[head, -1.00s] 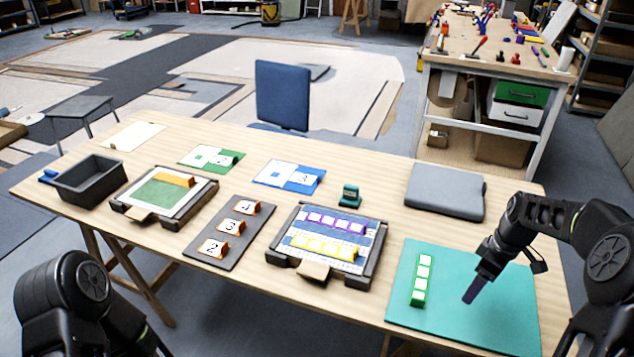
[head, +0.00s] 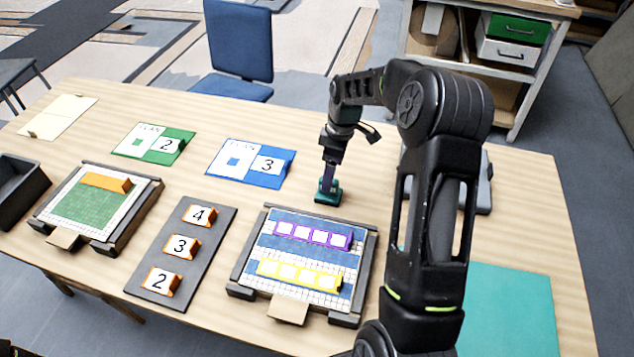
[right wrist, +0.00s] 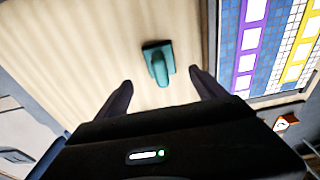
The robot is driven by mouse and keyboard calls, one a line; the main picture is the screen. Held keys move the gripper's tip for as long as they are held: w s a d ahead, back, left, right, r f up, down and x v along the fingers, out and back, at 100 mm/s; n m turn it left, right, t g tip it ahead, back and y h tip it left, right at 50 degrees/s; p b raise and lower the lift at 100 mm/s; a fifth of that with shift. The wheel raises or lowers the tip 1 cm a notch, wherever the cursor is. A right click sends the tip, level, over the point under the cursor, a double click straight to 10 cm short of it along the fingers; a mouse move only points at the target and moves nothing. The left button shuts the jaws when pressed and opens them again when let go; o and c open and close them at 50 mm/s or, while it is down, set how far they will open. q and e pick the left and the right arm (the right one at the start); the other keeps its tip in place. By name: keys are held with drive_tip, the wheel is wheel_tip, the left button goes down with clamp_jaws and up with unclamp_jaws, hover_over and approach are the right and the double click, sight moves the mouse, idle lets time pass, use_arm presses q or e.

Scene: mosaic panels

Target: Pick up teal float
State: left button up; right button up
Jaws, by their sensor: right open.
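The teal float (head: 328,196), a small block with a raised handle, stands on the wooden table just behind the blue-and-white grid panel. My right gripper (head: 328,180) points down at it in the head view and partly covers it. In the right wrist view the float (right wrist: 158,64) lies ahead of and between the two spread fingers of the right gripper (right wrist: 160,80). The fingers are open with nothing held; whether they reach down beside the handle is hard to tell. My left gripper is not in view.
The grid panel (head: 355,262) with purple and yellow strips is close in front of the float. A blue card (head: 228,172) lies to the left. Bare table surrounds the float's back side.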

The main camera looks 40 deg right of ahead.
drive_tip(key=shift+s, duration=0.1)
wheel_tip(320, 180, down, 2)
drive_tip(key=shift+f+b, duration=0.15)
drive_tip(key=shift+b, duration=0.55)
drive_tip(key=shift+w+a+f, duration=0.1)
drive_tip(key=shift+w+f, duration=0.05)
drive_tip(key=shift+w, duration=0.05)
drive_tip(key=f+b, duration=0.2)
drive_tip(key=f, duration=0.1)
drive_tip(key=f+b, duration=0.1)
drive_tip(key=f, duration=0.1)
drive_tip(key=shift+w+a+f, duration=0.1)
drive_tip(key=shift+w+a, duration=0.15)
drive_tip(key=shift+c, duration=0.3)
drive_tip(key=c, duration=1.5)
